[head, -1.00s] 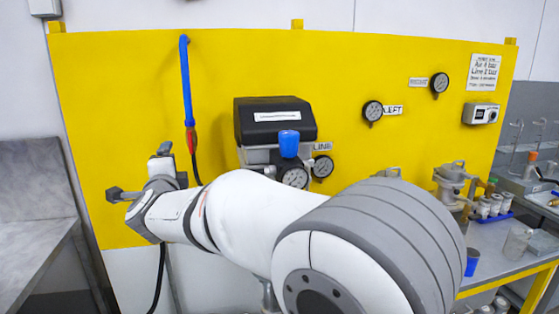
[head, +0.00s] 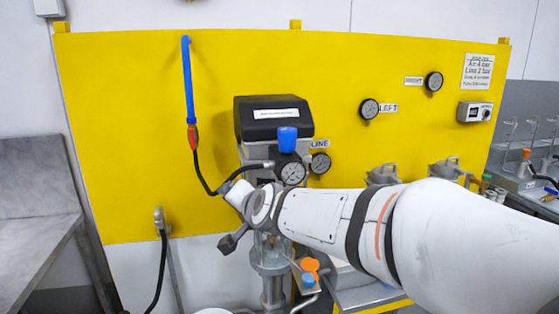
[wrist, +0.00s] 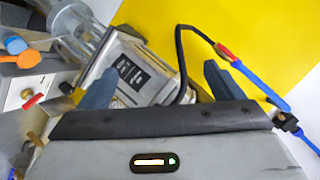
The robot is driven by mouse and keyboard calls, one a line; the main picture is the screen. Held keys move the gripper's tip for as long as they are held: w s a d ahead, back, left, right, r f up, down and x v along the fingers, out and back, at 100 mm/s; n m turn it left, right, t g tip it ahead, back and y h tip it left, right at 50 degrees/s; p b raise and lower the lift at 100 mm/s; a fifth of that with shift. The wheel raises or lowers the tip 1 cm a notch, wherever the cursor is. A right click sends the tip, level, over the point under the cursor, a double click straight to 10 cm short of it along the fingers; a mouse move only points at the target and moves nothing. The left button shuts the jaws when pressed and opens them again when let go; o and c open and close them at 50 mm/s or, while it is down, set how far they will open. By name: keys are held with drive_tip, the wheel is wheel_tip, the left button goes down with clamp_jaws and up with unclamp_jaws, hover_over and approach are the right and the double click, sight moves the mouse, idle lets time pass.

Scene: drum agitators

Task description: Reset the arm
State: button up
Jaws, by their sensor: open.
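My arm (head: 320,215) reaches from the right edge across the front of the yellow panel (head: 130,110) in the head view. Its end is beside the pump unit, left of and below the black-topped box (head: 273,118). The fingers of my gripper are hard to make out in the head view. In the wrist view my gripper (wrist: 159,78) has its two blue-grey fingers spread wide. A metal block with a dark label (wrist: 135,75) and a black hose (wrist: 182,60) show beyond and between them. I see nothing held.
A blue pipe (head: 188,80) with a red fitting and a black hose hangs left of the box. Gauges (head: 291,172) sit close above my arm. Orange and blue knobs (head: 310,268) stand below it. A grey bench (head: 35,215) is at the left.

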drive_tip(key=s+d+f+n+g+h, duration=0.2)
drive_tip(key=s+d+f+g, duration=0.2)
drive_tip(key=s+d+f, duration=0.3)
drive_tip(key=s+d+f+n+g+h, duration=0.3)
drive_tip(key=s+d+f, duration=0.4)
drive_tip(key=s+d, duration=0.9)
drive_tip(key=shift+s+d+f+g+h, duration=0.25)
drive_tip(key=shift+s+g, duration=0.25)
drive_tip(key=shift+g, duration=0.3)
drive_tip(key=shift+a, duration=0.1)
drive_tip(key=shift+c, duration=0.2)
